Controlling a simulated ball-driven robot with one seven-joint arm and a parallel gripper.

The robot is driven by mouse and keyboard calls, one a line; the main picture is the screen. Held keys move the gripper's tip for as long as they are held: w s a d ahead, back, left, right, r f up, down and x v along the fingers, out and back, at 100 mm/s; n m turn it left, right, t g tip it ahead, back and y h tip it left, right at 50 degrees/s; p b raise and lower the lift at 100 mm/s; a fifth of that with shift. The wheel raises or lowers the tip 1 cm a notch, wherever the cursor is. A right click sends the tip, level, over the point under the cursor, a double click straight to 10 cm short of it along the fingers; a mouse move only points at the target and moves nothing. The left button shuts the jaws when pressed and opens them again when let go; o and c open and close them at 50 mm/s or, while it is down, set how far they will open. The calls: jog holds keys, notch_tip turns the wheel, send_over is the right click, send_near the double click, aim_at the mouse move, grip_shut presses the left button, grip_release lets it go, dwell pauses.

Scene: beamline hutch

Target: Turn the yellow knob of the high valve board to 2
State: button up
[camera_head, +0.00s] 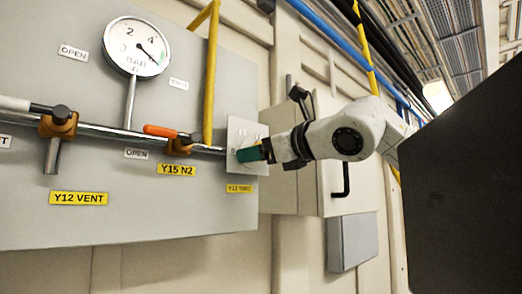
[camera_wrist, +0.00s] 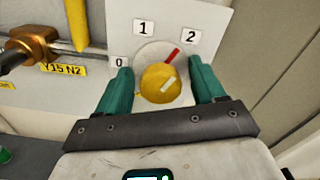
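The yellow knob (camera_wrist: 160,83) sits on a round grey dial on a white plate (camera_wrist: 205,20), in the middle of the wrist view. The labels 0, 1 and 2 stand around it from left to upper right. A red pointer line (camera_wrist: 172,57) by the knob points between 1 and 2, nearer to 2. A pale mark is on the knob's face. My gripper (camera_wrist: 160,66) is open, with one teal finger on each side of the knob and small gaps visible. In the head view my gripper (camera_head: 250,152) is at the plate (camera_head: 240,128) and hides most of the knob.
The valve board (camera_head: 150,215) carries a pressure gauge (camera_head: 137,47), an orange-handled valve (camera_head: 178,145) and a white-handled valve (camera_head: 58,122) along a pipe, left of my gripper. A yellow pipe (camera_head: 211,75) rises beside the plate. A grey box (camera_head: 352,241) hangs lower right.

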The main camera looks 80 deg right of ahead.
jog(key=c, duration=1)
jog(key=shift+f+m+b, duration=0.15)
jog(key=shift+m+b, duration=0.25)
jog(key=shift+b, duration=0.7)
jog(key=o, duration=1)
jog(key=shift+o, duration=0.2)
